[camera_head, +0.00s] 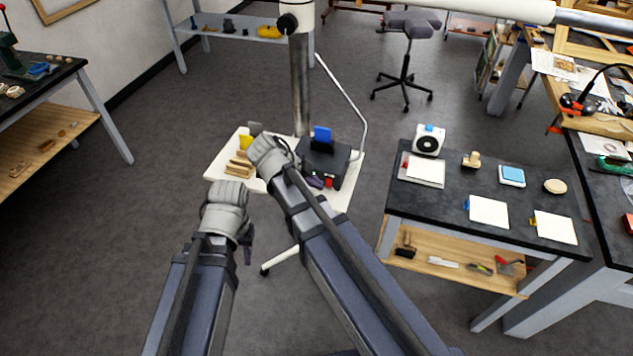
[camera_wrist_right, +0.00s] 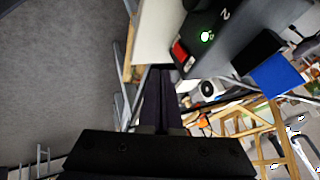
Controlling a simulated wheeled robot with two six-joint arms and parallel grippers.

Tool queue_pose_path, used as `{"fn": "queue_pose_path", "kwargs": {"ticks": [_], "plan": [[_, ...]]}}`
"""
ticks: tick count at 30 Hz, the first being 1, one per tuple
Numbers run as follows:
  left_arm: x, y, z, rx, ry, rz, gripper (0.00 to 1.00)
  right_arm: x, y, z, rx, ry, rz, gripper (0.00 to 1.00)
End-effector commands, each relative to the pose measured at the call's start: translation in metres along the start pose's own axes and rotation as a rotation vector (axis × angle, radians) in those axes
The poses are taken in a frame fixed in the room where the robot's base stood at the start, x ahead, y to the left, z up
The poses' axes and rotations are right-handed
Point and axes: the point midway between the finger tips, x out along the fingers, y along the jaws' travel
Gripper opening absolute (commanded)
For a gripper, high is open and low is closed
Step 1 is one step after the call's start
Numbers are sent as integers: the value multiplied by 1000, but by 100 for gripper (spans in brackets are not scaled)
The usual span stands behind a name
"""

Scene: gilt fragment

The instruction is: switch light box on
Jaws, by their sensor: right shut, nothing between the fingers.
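A black box (camera_head: 340,165) stands on a white-topped stand, with a blue piece (camera_head: 322,135) upright on its top. Its red switch (camera_head: 329,182) and a lit green mark are on the side near my right gripper.
The white stand top (camera_head: 222,165) also holds wooden pieces (camera_head: 239,165) and a yellow piece (camera_head: 245,143). A dark table (camera_head: 450,190) with white panels and small items is at right. Floor is clear at left.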

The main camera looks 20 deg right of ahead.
Motion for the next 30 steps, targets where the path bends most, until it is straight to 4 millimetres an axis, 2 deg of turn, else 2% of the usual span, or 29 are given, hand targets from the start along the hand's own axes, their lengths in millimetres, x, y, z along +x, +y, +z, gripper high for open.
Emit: {"fn": "queue_pose_path", "kwargs": {"ticks": [1,9,15,19,30], "plan": [[-10,-1,0,0,0,0,39,-9,-3,-2,0,0,0,0],[-46,-4,3,2,0,0,39,-49,-13,-5,-2,-1,-1,0],[-69,-6,4,0,0,0,39,-75,-18,-5,-1,0,-1,0],[-73,-7,4,-1,0,1,39,-81,-18,-4,-1,0,0,0],[-72,-7,4,-1,0,1,39,-80,-17,-3,0,0,0,0]]}}
